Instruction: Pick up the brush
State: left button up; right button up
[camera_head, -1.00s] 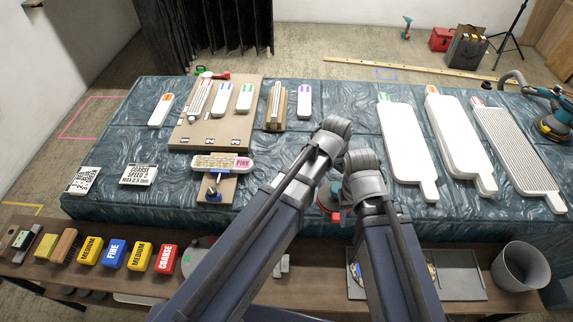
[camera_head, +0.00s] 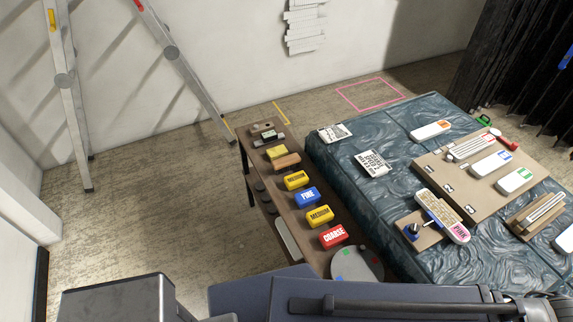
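A brown, wooden-looking block (camera_head: 287,161) lies on the narrow wooden side table, between a plain yellow block and a yellow MEDIUM block. It may be the brush, but bristles cannot be made out. A small brown piece (camera_head: 262,128) and a dark piece with a pale top (camera_head: 268,138) lie at the table's far end; they are too small to identify. Dark parts of my own arm cross the bottom of the view. Neither gripper's fingertips show.
The narrow side table (camera_head: 264,181) also bears a blue FINE block (camera_head: 307,197), a red COARSE block (camera_head: 333,237) and a grey disc (camera_head: 357,265). The blue-covered table (camera_head: 335,163) stands to its right. A ladder (camera_head: 63,80) leans at the left. Floor left of the side table is clear.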

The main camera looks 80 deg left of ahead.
aim_at(281, 166)
jog(key=k+l, duration=0.4)
jog(key=u, duration=2.4)
